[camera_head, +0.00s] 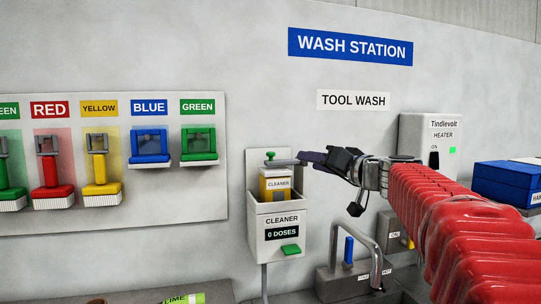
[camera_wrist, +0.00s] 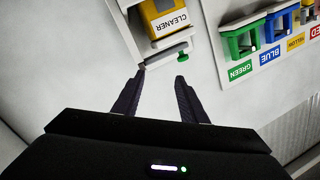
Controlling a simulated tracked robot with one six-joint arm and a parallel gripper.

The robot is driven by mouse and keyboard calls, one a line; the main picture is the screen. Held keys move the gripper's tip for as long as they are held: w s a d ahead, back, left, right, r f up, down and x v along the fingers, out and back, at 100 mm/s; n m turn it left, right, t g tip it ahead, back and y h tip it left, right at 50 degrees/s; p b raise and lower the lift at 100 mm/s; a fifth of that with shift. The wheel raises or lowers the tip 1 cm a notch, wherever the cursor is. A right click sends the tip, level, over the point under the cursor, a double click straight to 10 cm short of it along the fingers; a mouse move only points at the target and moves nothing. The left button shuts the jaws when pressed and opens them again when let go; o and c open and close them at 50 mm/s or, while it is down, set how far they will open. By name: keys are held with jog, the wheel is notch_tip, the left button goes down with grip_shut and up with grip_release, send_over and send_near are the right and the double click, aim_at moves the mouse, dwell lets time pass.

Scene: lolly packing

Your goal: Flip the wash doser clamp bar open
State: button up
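The wash doser (camera_head: 282,232) is a pale wall box marked CLEANER and 0 DOSES. A yellow CLEANER bottle (camera_head: 277,185) stands upright in it; the bottle also shows in the wrist view (camera_wrist: 162,12). The grey clamp bar (camera_head: 284,162) lies across above the bottle, with a green knob (camera_head: 270,155) by its left end. In the wrist view the bar (camera_wrist: 165,56) is just beyond my fingertips. My gripper (camera_head: 303,157) is at the bar's right end, fingers apart with nothing between them (camera_wrist: 160,75). The left fingertip is close to the bar's end; I cannot tell whether they touch.
A rack (camera_head: 112,103) of coloured brushes and tools hangs on the wall left of the doser. A grey tap (camera_head: 365,250) stands below my arm. A heater box (camera_head: 430,140) and blue case (camera_head: 505,183) are at right. The wall above the doser is clear.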

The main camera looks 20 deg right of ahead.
aim_at(274, 154)
jog(key=shift+s+a+r+n+y, duration=0.15)
jog(key=shift+a+n+y, duration=0.35)
jog(key=shift+n, duration=0.8)
jog(key=shift+s+a+r+n+y, duration=0.15)
jog(key=shift+a+n+y, duration=0.3)
jog(key=shift+n, duration=0.85)
jog(key=shift+s+a+n+y, duration=0.15)
jog(key=shift+a+n+y, duration=0.35)
jog(key=shift+n, duration=0.8)
jog(key=shift+a, duration=0.2)
jog(key=x, duration=1.3)
jog(key=shift+w+f, duration=0.15)
jog(key=shift+w, duration=0.25)
grip_shut()
